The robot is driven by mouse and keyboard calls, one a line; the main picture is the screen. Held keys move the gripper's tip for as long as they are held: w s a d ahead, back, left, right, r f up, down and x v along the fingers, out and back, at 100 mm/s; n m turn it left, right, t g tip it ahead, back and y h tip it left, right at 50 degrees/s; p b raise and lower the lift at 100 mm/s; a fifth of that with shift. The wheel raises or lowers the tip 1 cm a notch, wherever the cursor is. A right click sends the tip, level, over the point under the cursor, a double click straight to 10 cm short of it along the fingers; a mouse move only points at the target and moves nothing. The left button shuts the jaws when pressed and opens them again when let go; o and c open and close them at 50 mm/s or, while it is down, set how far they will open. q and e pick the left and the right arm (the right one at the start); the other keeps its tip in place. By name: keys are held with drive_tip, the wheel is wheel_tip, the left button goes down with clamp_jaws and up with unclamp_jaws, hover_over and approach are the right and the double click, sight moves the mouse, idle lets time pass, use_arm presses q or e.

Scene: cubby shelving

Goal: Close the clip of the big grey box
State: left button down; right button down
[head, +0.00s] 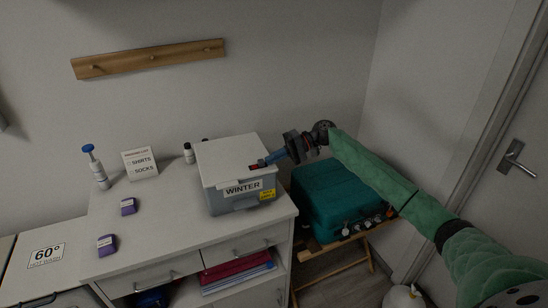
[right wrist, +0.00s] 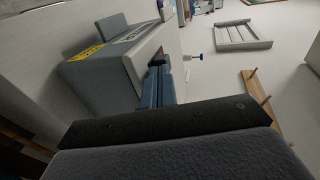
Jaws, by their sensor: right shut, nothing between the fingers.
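The big grey box (head: 228,200) stands on the white dresser, with its pale lid (head: 228,155) on top and a WINTER label and a yellow sticker on its front. In the right wrist view the box (right wrist: 108,82) is at upper left, seen tilted. My right gripper (head: 264,162) comes in from the right, its blue fingers shut and empty at the lid's front right edge. A small red and dark part, perhaps the clip (head: 254,167), shows beside the fingertips. The fingers (right wrist: 157,78) partly hide this spot in the wrist view, so the clip's state is unclear. My left gripper is out of view.
A teal case (head: 325,195) stands on a wooden stand right of the dresser (head: 170,225), below my right arm. A pump bottle (head: 97,170), a SHIRTS/SOCKS sign (head: 140,163) and two purple items (head: 107,244) are left of the box. The dresser top between them is clear.

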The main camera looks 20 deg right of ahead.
sight(261, 163)
drive_tip(key=shift+a, duration=1.5)
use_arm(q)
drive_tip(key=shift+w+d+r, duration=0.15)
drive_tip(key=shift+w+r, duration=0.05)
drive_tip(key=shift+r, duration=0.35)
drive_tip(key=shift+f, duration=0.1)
